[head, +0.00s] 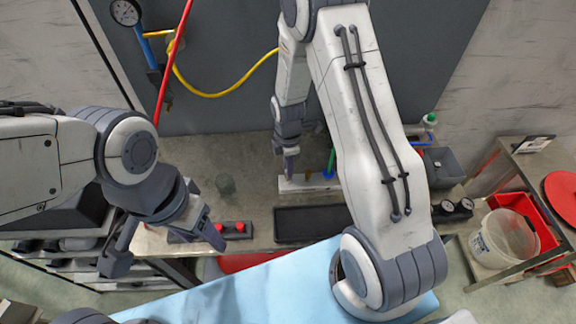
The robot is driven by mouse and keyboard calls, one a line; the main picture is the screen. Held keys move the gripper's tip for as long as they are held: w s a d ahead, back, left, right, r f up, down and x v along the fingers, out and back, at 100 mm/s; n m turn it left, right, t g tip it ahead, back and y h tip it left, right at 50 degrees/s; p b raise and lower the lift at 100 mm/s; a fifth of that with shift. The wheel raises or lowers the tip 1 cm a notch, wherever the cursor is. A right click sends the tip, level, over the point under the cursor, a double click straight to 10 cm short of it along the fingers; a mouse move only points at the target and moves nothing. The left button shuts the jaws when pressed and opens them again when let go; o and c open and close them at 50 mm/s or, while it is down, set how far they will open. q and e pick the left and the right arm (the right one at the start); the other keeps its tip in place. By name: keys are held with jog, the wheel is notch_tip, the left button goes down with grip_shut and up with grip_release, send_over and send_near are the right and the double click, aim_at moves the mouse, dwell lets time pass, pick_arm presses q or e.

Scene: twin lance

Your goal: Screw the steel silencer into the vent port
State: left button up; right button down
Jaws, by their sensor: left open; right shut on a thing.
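My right gripper (290,165) points down at the left end of a pale valve block (322,186) on the bench. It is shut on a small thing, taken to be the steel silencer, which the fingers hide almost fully. I cannot tell whether this thing touches the block. A brass fitting (308,175) and a green tube (331,163) stand on the block to the right of the fingers. The vent port cannot be made out. My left gripper (166,248) is open and empty at the bench's front left, fingers wide apart.
A dark holder with red-topped parts (238,227) lies right of my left gripper. An empty black tray (308,224) lies in front of the block. A yellow hose (215,95) hangs behind. A clear bucket (503,240) stands at right.

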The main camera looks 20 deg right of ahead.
jog(key=m, duration=0.4)
jog(key=shift+s+m, duration=0.1)
jog(key=shift+m, duration=0.3)
jog(key=m, duration=0.5)
jog(key=shift+d+m, duration=0.1)
jog(key=shift+m, duration=0.3)
jog(key=m, duration=0.4)
jog(key=shift+f+m, duration=0.1)
jog(key=shift+m, duration=0.2)
jog(key=m, duration=0.4)
jog(key=shift+m, duration=0.4)
jog(key=c, duration=0.9)
grip_release()
jog(key=shift+o, duration=0.2)
